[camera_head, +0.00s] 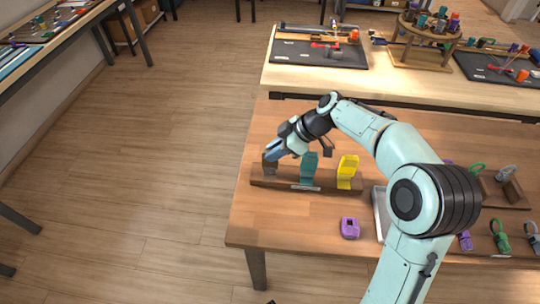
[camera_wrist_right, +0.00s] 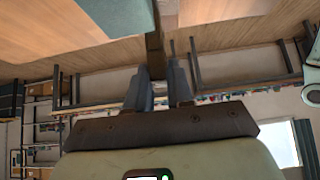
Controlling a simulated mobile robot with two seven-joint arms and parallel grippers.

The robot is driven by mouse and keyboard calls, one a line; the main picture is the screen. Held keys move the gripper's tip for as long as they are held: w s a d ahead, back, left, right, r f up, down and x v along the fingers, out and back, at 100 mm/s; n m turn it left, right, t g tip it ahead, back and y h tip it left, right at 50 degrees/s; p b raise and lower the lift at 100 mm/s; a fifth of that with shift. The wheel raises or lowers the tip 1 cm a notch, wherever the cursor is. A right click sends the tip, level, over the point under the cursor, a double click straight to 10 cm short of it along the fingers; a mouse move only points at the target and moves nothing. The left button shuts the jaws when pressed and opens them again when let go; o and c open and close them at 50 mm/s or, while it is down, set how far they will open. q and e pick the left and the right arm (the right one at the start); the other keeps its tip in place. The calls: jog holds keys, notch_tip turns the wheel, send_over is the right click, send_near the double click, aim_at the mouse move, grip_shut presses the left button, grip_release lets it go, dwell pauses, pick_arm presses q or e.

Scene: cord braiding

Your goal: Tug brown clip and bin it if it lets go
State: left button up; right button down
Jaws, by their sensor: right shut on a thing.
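The brown clip (camera_head: 269,168) stands at the left end of a brown wooden rail (camera_head: 325,187) on the table. My right gripper (camera_head: 273,157) is shut on the upper part of this clip, which partly hides it. In the right wrist view, the two fingers (camera_wrist_right: 158,73) close about a narrow brown piece (camera_wrist_right: 153,42). A teal clip (camera_head: 309,169) and a yellow clip (camera_head: 347,171) stand to its right on the same rail. My left gripper is not in view.
A purple clip (camera_head: 350,228) lies in front of the rail. A pale tray (camera_head: 379,215) is partly hidden by my right arm. More clips, including a green one (camera_head: 501,237), stand at the right. The left front of the table is clear.

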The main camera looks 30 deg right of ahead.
jog(key=shift+r, duration=0.15)
jog(key=shift+b, duration=0.4)
dwell(0.4)
jog(key=c, duration=0.6)
grip_release()
jog(key=shift+f, duration=0.2)
jog(key=p+v, duration=0.1)
jog(key=v, duration=0.5)
dwell(0.6)
